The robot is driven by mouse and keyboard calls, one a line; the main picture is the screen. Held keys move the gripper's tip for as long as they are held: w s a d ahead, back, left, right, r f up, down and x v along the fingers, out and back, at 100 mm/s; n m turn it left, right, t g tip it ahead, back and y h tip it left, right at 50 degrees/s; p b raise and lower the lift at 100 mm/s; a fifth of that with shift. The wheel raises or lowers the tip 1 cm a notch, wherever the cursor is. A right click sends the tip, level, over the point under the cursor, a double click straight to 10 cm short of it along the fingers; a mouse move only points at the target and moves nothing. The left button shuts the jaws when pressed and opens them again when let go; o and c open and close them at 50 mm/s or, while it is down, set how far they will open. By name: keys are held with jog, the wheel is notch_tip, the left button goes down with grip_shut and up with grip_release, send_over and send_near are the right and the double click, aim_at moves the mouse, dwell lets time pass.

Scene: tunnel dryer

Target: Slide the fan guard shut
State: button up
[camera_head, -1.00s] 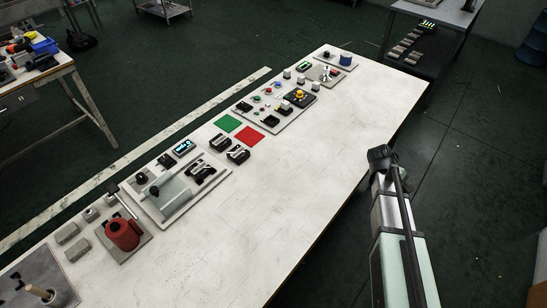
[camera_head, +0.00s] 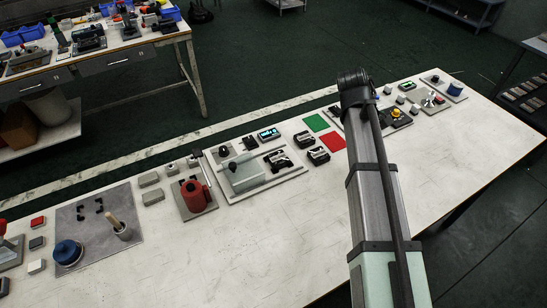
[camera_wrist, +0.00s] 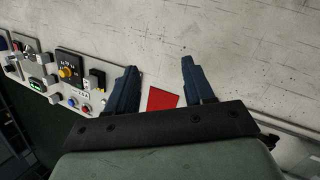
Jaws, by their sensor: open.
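In the head view, a pale panel (camera_head: 288,179) lies on the long white table, left of my arm. A greyish see-through cover, which looks like the fan guard (camera_head: 244,172), sits on its left part. A black ridged part (camera_head: 279,161) is on the panel right of the cover. My gripper (camera_wrist: 158,65) is open and empty in the wrist view, with its two dark blue fingers apart above the bare table top. The gripper is hidden in the head view, and the guard does not show in the wrist view.
A red canister (camera_head: 194,196) stands just left of the panel. Two black blocks lie to its right, near the green square (camera_head: 316,123) and red square (camera_head: 332,142). The red square also shows by my fingers (camera_wrist: 162,99). The table's front is clear.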

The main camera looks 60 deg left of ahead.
jog(key=s+a+r+n+g+y, duration=0.1)
jog(key=s+a+r, duration=0.1)
jog(key=s+a, duration=0.5)
jog(key=s+a+r+n+g, duration=0.1)
jog(key=s+a+r, duration=0.15)
jog(key=s, duration=0.85)
jog(key=n+g, duration=0.2)
jog(key=n, duration=0.1)
send_near(232, 164)
jog(key=shift+y, duration=0.4)
jog(key=f, duration=0.8)
jog(key=shift+w+d+f, duration=0.15)
jog(key=shift+d+f, duration=0.2)
jog(key=shift+d, duration=0.05)
grip_shut()
